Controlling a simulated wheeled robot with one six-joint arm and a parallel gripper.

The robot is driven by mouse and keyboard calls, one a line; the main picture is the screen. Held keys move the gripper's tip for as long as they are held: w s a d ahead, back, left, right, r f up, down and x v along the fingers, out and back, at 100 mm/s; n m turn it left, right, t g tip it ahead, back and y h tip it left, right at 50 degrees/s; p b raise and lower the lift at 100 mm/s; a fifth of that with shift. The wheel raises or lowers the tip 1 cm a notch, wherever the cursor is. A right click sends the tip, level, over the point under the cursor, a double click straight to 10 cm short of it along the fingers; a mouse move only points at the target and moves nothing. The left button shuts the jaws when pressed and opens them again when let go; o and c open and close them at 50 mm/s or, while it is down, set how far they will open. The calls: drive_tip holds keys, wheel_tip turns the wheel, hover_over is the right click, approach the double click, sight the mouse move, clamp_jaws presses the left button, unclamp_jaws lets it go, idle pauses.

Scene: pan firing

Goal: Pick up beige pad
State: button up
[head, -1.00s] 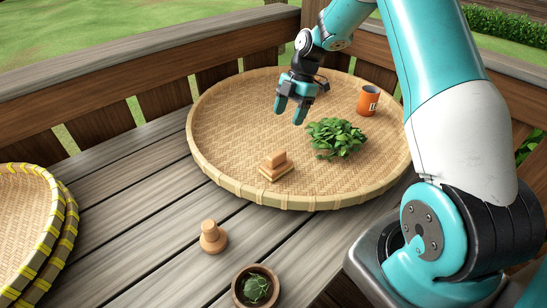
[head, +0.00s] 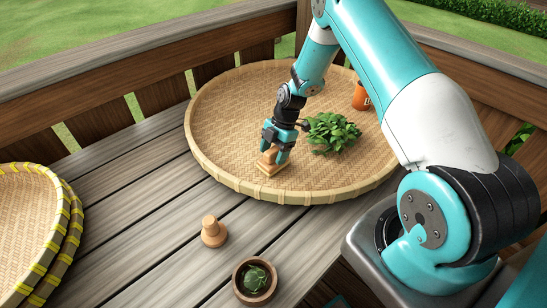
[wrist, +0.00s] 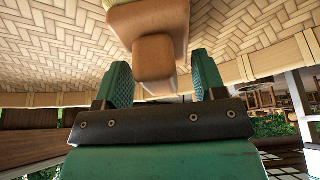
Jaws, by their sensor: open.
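The beige pad (head: 266,168) sits on the large round woven tray (head: 225,120) near its front rim. It is a block-like piece with a smaller handle on top of a wider base. My gripper (head: 275,153) is open, with its fingertips down around the upper part of the pad. In the wrist view the pad's handle (wrist: 154,62) lies between the two green fingers of my gripper (wrist: 164,80), with a gap visible at the right finger. Whether the left finger touches it, I cannot tell.
A pile of green leaves (head: 332,132) lies just right of my gripper on the tray. An orange cup (head: 361,97) stands behind it, partly hidden by my arm. A wooden knob-shaped tool (head: 213,232) and a bowl with dark leaves (head: 254,281) stand on the planks in front.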

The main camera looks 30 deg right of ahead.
sight(273, 150)
clamp_jaws()
idle(0.3)
wheel_tip(273, 150, up, 20)
drive_tip(key=b, duration=0.2)
drive_tip(key=shift+b, duration=0.4)
drive_tip(key=c, duration=0.9)
unclamp_jaws()
clamp_jaws()
